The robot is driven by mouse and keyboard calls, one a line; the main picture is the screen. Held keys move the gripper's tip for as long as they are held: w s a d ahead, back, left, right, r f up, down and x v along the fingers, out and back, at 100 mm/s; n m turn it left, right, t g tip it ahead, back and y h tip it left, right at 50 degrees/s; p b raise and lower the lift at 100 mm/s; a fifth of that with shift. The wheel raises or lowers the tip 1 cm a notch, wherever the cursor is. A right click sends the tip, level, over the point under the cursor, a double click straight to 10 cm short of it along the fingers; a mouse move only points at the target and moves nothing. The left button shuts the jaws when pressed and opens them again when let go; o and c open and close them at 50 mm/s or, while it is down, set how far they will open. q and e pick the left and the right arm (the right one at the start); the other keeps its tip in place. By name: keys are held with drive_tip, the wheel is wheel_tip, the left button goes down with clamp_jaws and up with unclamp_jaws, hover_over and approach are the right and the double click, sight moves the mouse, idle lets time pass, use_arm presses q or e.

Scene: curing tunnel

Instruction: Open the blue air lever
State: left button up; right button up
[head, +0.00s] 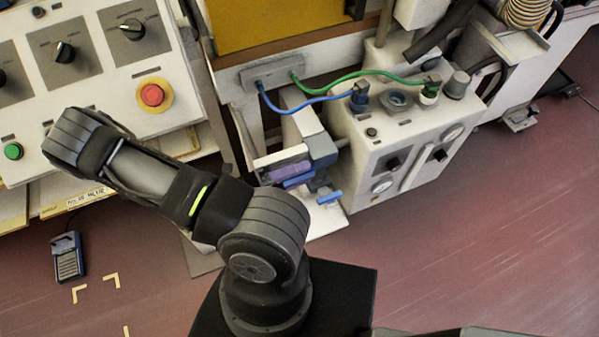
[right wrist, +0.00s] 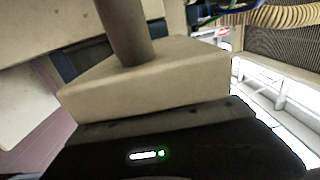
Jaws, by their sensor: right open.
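Two small blue handles show low at the left side of the white valve unit (head: 385,135) in the head view: one blue bar (head: 298,181) under a purple cylinder (head: 288,168), and a lower blue piece (head: 330,197). I cannot tell from the picture which is the air lever or how far it is turned. My dark arm crosses the left half of the head view, left of these handles. The black housing of my right gripper (right wrist: 150,155) fills the bottom of the right wrist view; its fingertips are hard to make out. My right gripper is open. My left gripper is not seen.
A beige block (right wrist: 150,85) with a round post (right wrist: 123,30) stands close before the right wrist camera. Blue (head: 310,104) and green (head: 345,77) hoses run to the valve unit. A panel with a red stop button (head: 152,95) is at left. Floor at right is clear.

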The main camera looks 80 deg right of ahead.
drive_tip(key=b+v, duration=0.1)
drive_tip(key=v, duration=0.6)
drive_tip(key=shift+w+a, duration=0.15)
drive_tip(key=shift+w, duration=0.05)
idle(0.5)
